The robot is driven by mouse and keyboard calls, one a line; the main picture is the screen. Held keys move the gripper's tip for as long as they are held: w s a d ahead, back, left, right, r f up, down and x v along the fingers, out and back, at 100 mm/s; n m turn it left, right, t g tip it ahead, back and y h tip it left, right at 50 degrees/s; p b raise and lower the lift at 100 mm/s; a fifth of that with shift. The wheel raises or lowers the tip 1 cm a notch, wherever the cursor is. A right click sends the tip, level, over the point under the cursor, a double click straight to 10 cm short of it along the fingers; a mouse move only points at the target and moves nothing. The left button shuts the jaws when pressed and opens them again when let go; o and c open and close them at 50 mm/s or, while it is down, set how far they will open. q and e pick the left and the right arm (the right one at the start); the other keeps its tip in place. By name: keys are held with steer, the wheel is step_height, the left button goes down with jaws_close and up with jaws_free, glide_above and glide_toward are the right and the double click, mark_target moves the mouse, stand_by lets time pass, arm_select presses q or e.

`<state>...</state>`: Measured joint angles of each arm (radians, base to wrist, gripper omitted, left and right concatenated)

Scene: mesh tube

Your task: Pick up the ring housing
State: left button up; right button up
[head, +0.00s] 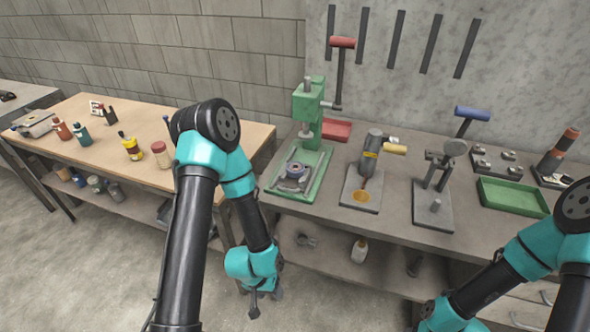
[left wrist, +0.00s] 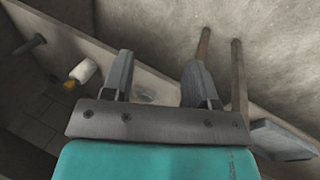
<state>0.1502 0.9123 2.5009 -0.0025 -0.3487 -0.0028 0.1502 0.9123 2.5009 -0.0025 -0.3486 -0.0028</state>
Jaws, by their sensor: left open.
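A round dark part with a bluish ring (head: 294,170) sits in a grey holder on the base of the green press; it looks like the ring housing, but it is too small to be sure. The green press (head: 308,112) stands at the left end of the grey bench. My left gripper (head: 262,292) hangs low in front of the bench, below and apart from the press. In the left wrist view its two fingers (left wrist: 160,78) are spread, with nothing between them. My right arm comes in at the lower right; its fingers are not seen.
The grey bench (head: 397,212) also holds a grey cylinder tool (head: 371,155), a lever tool (head: 440,175) and a green tray (head: 512,197). A white bottle (head: 360,250) stands on the lower shelf and shows in the left wrist view (left wrist: 84,71). A wooden table (head: 110,165) stands left.

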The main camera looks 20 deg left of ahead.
arm_select(q)
steer(key=o, duration=0.7)
steer(key=shift+w, duration=0.1)
steer(key=w+a+r+m+g+y, duration=0.1)
steer(key=w+a+r+g, duration=0.35)
steer(key=r, duration=0.75)
steer(key=w+a+r+m+g, duration=0.15)
steer(key=w+a+r, duration=0.35)
steer(key=w+r, duration=0.5)
steer(key=w+d+r+n+t+y, duration=0.1)
steer(key=w+d+r+n, duration=0.1)
steer(key=w+r, duration=0.3)
steer(key=w+d+r+n+t+y, duration=0.1)
steer(key=w+r, duration=0.4)
steer(key=r, duration=0.5)
steer(key=w+d+r+n+t, duration=0.3)
steer(key=w+r+n, duration=0.2)
steer(key=r, duration=0.2)
steer(key=shift+w+d+r+n+y, duration=0.25)
steer(key=shift+w+d+y, duration=0.05)
steer(key=shift+y, duration=0.1)
